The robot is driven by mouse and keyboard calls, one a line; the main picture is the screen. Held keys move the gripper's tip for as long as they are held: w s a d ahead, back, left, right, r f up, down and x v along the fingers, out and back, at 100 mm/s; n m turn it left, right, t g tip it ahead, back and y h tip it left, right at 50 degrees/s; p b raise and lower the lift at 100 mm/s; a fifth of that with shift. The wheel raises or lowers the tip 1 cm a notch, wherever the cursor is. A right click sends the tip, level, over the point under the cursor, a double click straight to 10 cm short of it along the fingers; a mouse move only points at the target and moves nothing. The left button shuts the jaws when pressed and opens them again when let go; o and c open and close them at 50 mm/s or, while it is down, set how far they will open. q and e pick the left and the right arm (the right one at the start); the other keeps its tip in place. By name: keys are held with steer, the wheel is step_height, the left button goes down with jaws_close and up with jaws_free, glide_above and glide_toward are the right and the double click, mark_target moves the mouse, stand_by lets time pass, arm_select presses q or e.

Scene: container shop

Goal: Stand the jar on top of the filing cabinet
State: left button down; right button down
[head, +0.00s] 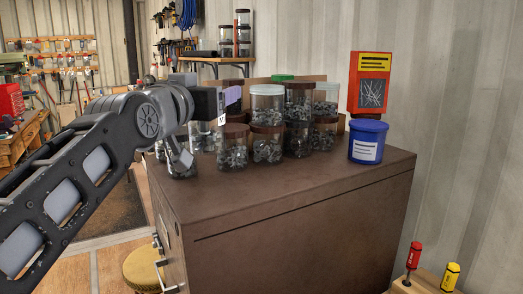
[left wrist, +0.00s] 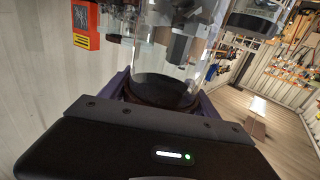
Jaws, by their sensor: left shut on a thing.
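My left gripper (head: 232,96), with purple fingers, is above the back left part of the brown cabinet (head: 300,225), which looks like the filing cabinet. In the left wrist view the gripper (left wrist: 165,100) is shut on a clear jar (left wrist: 172,52) with a dark lid (left wrist: 160,90), the lid lying between the purple fingers. In the head view the held jar is mostly hidden by the gripper and blends with the jars behind; whether its base touches anything cannot be told. My right gripper is not in view.
Several filled jars (head: 267,148) crowd the cabinet's back left, some stacked. The cabinet top's front is clear. Two screwdrivers (head: 413,255) are at lower right, a yellow stool (head: 142,270) at lower left.

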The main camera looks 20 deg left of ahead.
mark_target(213, 141)
arm_select(q)
step_height(213, 141, down, 5)
steer(key=shift+s+f, duration=0.1)
stand_by(0.3)
step_height(213, 141, down, 4)
steer(key=shift+r, duration=0.1)
steer(key=shift+f, duration=0.2)
steer(key=shift+f, duration=0.15)
steer(key=shift+c, duration=0.9)
jaws_free()
